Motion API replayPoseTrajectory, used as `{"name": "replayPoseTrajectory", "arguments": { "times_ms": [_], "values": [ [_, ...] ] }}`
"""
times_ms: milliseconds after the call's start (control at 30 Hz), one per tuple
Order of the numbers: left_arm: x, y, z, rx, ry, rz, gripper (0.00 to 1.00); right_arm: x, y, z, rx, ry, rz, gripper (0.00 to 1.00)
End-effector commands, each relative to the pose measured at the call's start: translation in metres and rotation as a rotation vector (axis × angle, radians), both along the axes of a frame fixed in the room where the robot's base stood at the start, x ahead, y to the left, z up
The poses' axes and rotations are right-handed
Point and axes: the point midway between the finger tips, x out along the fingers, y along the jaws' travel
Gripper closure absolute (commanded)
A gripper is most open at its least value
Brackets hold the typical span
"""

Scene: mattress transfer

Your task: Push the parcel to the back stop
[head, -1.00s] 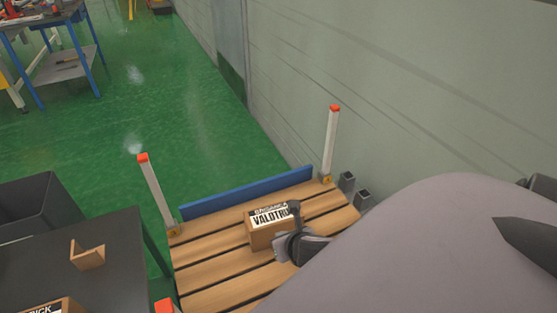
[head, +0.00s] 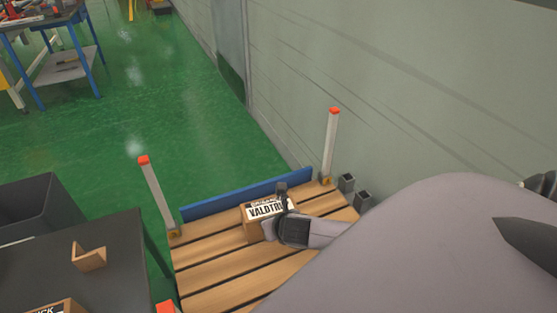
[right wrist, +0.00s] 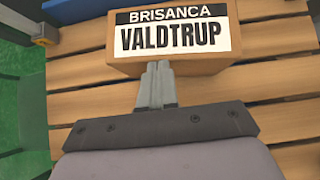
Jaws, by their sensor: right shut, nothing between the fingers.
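The parcel (head: 254,229) is a brown box with a black-and-white label reading VALDTRUP. It lies on the slatted wooden deck (head: 215,270), close in front of the blue back stop (head: 230,197). Whether it touches the stop cannot be told. My right gripper (head: 281,188) is over the parcel's near right side and covers part of its label. In the right wrist view, the right gripper (right wrist: 158,68) is shut and empty, its tips at the near face of the parcel (right wrist: 230,62). The blue stop (right wrist: 80,12) shows at the upper left. My left gripper is not in view.
White posts with orange caps stand at the left (head: 158,197) and right (head: 330,147) of the deck. A grey wall (head: 400,100) runs along the right. A dark table (head: 110,270) with a wooden bracket (head: 88,257) stands at the left, beside a black bin (head: 40,205).

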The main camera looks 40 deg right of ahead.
Motion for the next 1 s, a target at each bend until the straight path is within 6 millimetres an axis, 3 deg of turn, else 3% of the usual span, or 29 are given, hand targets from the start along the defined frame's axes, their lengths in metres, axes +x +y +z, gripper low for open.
{"name": "replayPoseTrajectory", "arguments": {
  "times_ms": [600,1000],
  "values": [
    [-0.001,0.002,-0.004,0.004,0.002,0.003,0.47,0.088,-0.028,-0.001,-0.002,-0.001,-0.001,1.0],
    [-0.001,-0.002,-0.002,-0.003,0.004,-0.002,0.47,0.099,-0.031,0.002,0.001,-0.006,0.001,1.0]
  ]
}}
